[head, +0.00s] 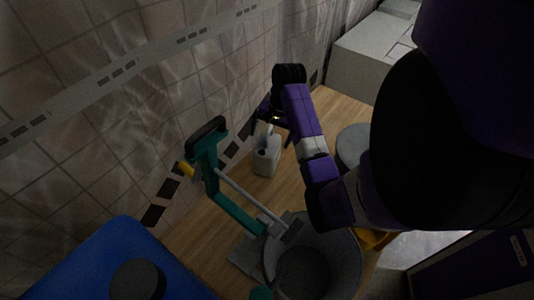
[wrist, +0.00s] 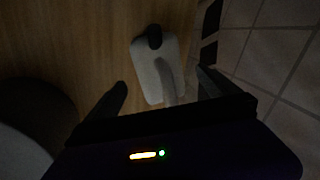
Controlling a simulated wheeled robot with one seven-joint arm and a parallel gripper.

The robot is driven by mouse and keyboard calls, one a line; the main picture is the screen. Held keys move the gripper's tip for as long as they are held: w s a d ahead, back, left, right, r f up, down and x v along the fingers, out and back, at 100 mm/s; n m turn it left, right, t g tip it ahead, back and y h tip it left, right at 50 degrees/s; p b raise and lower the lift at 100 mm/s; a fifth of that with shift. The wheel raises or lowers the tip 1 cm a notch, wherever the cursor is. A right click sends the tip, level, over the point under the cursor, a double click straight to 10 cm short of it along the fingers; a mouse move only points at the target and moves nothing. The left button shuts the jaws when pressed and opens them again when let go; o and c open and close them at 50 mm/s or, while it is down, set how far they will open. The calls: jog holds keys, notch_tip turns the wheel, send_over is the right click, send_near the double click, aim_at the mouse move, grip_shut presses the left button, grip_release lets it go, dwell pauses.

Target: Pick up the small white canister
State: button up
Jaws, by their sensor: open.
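The small white canister (head: 266,158) stands on the wooden floor close to the tiled wall in the head view. It has a pale body with a handle and a dark cap, and in the wrist view the canister (wrist: 155,68) lies beyond the fingertips, near the middle. My gripper (head: 276,124) reaches down just above and behind it in the head view. In the wrist view my gripper (wrist: 163,88) has its two dark fingers spread apart, one to either side of the canister's near end. I cannot tell the exact height gap between them.
A teal tool with a black handle (head: 208,135) stands left of the canister, by a grey round bin (head: 345,262). A blue lid (head: 95,265) is at lower left. Pale boxes (head: 365,58) stand at the back. Wooden floor (head: 205,222) is open between.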

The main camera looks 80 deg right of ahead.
jog(key=shift+w+f, duration=0.2)
jog(key=shift+f, duration=0.65)
jog(key=shift+w+f, duration=0.15)
jog(key=shift+f, duration=0.65)
jog(key=shift+d+r, duration=0.1)
jog(key=c, duration=1.6)
